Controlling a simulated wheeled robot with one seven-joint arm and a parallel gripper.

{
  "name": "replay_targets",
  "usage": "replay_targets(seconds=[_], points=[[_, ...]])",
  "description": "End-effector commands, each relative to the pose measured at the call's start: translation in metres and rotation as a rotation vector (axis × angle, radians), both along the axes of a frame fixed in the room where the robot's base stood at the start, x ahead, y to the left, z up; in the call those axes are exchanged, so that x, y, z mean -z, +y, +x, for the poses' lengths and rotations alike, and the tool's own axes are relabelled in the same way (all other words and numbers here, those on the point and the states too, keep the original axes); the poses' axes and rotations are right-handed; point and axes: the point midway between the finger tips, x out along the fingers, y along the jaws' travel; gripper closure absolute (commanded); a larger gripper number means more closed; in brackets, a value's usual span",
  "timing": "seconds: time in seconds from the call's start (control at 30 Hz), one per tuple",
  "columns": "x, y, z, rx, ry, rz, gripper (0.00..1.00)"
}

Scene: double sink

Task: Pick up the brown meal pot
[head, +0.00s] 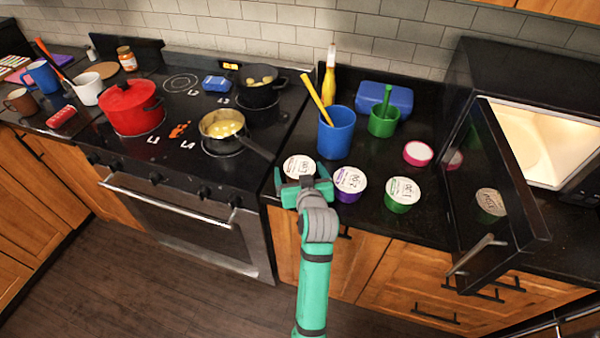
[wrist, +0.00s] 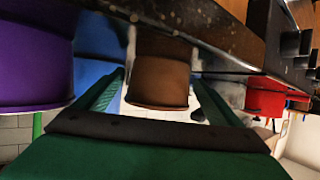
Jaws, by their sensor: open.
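The brown meal pot stands on the black counter with its white printed lid (head: 299,166) up, at the left end of a row of pots. In the wrist view, which is upside down, its brown side (wrist: 160,75) lies between my two fingers. My gripper (head: 304,186) is open at the counter's front edge, right in front of the pot, and hides its lower part in the head view. The fingers show on either side of the pot in the wrist view (wrist: 160,88). I cannot tell whether they touch it.
A purple pot (head: 350,183) stands close on the right, then a green pot (head: 402,194). A blue cup (head: 336,134) with a utensil is behind. The open microwave door (head: 495,180) juts out at right. The stove with a saucepan (head: 222,126) is at left.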

Motion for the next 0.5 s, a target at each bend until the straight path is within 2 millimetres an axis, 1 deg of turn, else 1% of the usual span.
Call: replay_targets(seconds=[0.13, 0.17, 0.2, 0.37, 0.4, 0.5], points=[[-0.0001, -0.0010, -0.0001, 0.001, 0.000, 0.000, 0.11], [-0.0001, -0.0011, -0.0001, 0.002, 0.000, 0.000, 0.14], [-0.0001, -0.0015, -0.0001, 0.002, 0.000, 0.000, 0.23], [0.0000, -0.0018, -0.0002, 0.003, 0.000, 0.000, 0.61], [-0.0010, -0.0017, -0.0001, 0.003, -0.002, 0.000, 0.65], [-0.0010, -0.0017, -0.0001, 0.003, -0.002, 0.000, 0.65]])
